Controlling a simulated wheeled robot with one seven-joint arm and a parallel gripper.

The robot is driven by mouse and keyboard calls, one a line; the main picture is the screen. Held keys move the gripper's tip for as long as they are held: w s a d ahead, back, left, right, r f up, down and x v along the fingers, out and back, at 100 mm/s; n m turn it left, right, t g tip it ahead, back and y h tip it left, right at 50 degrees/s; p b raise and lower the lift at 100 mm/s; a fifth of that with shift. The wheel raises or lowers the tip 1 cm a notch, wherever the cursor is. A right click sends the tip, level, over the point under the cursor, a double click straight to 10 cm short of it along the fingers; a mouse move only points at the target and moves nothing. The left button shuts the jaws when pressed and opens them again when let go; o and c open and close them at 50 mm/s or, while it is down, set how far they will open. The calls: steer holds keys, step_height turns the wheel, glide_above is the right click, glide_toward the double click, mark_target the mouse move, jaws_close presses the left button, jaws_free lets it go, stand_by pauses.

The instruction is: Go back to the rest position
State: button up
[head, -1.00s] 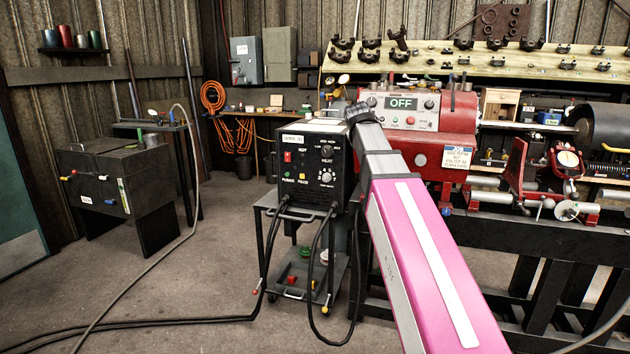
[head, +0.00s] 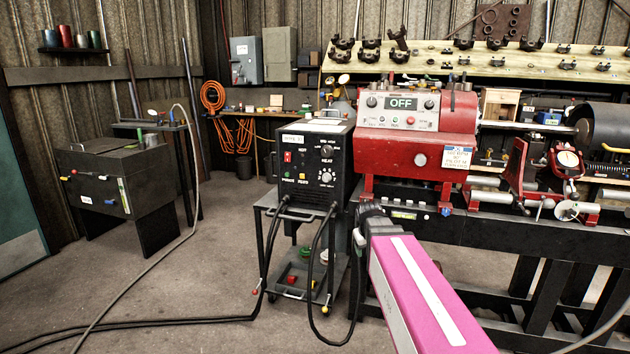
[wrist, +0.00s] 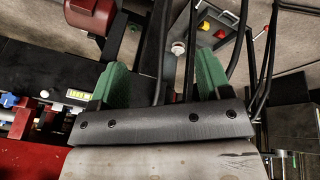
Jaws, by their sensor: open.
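My gripper (wrist: 162,64) shows in the wrist view with its two green fingers spread apart and nothing between them. In the head view the dark end of my arm (head: 372,217) is low in front of the lathe, just right of the welder cart.
The black welder (head: 312,165) stands on a cart close left of my arm's end. The red lathe headstock (head: 412,152) and its black bed (head: 560,236) are behind and to the right. Cables cross the floor (head: 190,290) at left, which is otherwise clear.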

steer(key=s+f+m+g+y, duration=0.1)
steer(key=s+f+m+g, duration=0.2)
steer(key=s+f, duration=1.1)
steer(key=shift+s+f+g, duration=0.25)
steer(key=shift+g, duration=0.25)
